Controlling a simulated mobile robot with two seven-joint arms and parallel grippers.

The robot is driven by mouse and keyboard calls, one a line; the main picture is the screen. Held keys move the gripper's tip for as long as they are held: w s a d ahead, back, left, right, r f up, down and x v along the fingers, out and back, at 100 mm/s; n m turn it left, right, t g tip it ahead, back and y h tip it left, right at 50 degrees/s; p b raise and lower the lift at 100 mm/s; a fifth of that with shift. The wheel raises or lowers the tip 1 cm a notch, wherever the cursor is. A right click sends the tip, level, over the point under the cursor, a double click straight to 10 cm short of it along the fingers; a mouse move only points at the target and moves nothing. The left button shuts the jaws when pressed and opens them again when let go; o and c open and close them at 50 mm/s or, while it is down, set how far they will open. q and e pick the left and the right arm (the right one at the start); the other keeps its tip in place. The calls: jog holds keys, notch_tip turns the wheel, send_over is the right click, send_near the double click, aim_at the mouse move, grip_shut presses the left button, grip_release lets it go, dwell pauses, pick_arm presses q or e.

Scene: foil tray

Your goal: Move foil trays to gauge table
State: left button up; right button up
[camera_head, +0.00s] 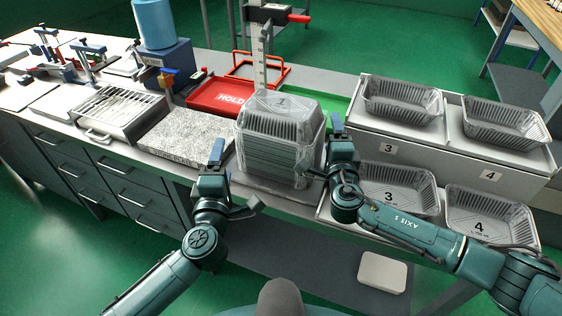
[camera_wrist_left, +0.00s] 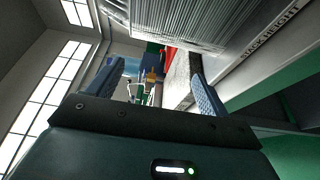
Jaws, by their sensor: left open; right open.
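A tall nested stack of foil trays (camera_head: 278,150), marked 1 on top, stands upright in the middle of the bench. My left gripper (camera_head: 216,165) is open, left of the stack and apart from it. In the left wrist view its fingers (camera_wrist_left: 158,88) are spread with nothing between them, and the ribbed stack side (camera_wrist_left: 215,22) shows at the top. My right gripper (camera_head: 337,140) is open at the stack's right side; I cannot tell if it touches. Single foil trays sit at the right, two on a raised shelf (camera_head: 457,133) and two lower, at places 3 and 4.
A granite plate (camera_head: 185,138) lies left of the stack. Behind are a red HOLD tray (camera_head: 222,102), a green tray (camera_head: 335,106) and an upright height gauge (camera_head: 257,55). Metal fixtures and a blue cylinder (camera_head: 154,22) fill the left bench.

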jog(key=shift+r, duration=0.3)
pick_arm(q)
jog(key=s, duration=0.3)
pick_arm(e)
notch_tip(320, 180, up, 9)
jog(key=shift+r, duration=0.15)
dwell(0.5)
